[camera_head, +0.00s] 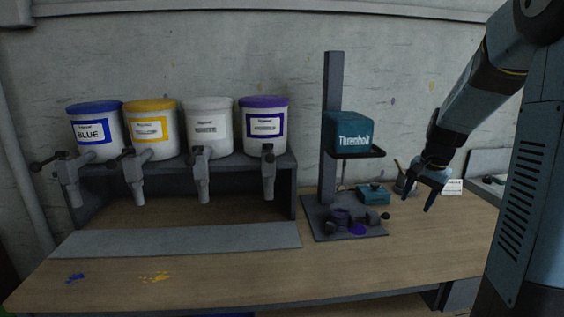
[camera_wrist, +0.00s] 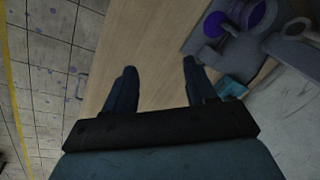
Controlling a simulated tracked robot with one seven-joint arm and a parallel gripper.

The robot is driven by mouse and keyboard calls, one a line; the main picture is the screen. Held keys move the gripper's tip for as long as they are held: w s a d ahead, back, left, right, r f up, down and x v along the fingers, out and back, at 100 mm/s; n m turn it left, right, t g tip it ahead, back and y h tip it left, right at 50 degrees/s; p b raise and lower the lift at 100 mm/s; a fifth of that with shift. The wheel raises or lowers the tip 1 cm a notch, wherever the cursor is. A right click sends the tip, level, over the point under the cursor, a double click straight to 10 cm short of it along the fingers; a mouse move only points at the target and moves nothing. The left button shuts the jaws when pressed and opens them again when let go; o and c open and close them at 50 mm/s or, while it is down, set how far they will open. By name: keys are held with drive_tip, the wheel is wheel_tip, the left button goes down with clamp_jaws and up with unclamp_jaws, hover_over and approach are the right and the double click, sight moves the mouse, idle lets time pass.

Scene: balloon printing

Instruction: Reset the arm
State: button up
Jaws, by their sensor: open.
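My gripper (camera_head: 418,203) hangs at the right of the head view, above the right part of the wooden table (camera_head: 190,272), with its fingers pointing down. In the wrist view my gripper (camera_wrist: 157,75) shows its two fingers spread apart with nothing between them. Below them lie the table edge and bare wood (camera_wrist: 145,45). The arm comes down from the upper right, bent at the elbow.
A printing stand (camera_head: 333,120) with a teal block marked "Thrembolt" (camera_head: 352,134) stands left of my gripper. Blue (camera_head: 93,128), yellow (camera_head: 152,128), white (camera_head: 208,126) and purple-lidded buckets (camera_head: 264,125) with taps sit on a shelf. A teal box (camera_head: 374,194) and a white card (camera_head: 452,187) are near my gripper.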

drive_tip(key=s+a+r+n+t, duration=0.1)
drive_tip(key=s+a+r+n, duration=0.2)
drive_tip(key=s, duration=0.5)
drive_tip(key=s+a+r+n+t, duration=0.1)
drive_tip(key=s+a+r+n, duration=0.1)
drive_tip(key=s+a, duration=0.4)
drive_tip(key=s+a+r+n+t+h, duration=0.1)
drive_tip(key=s+a+r+n, duration=0.2)
drive_tip(key=s, duration=0.7)
drive_tip(key=shift+s+a+r+n, duration=0.3)
drive_tip(key=shift+s+a+r, duration=0.05)
drive_tip(key=shift+a+r, duration=0.4)
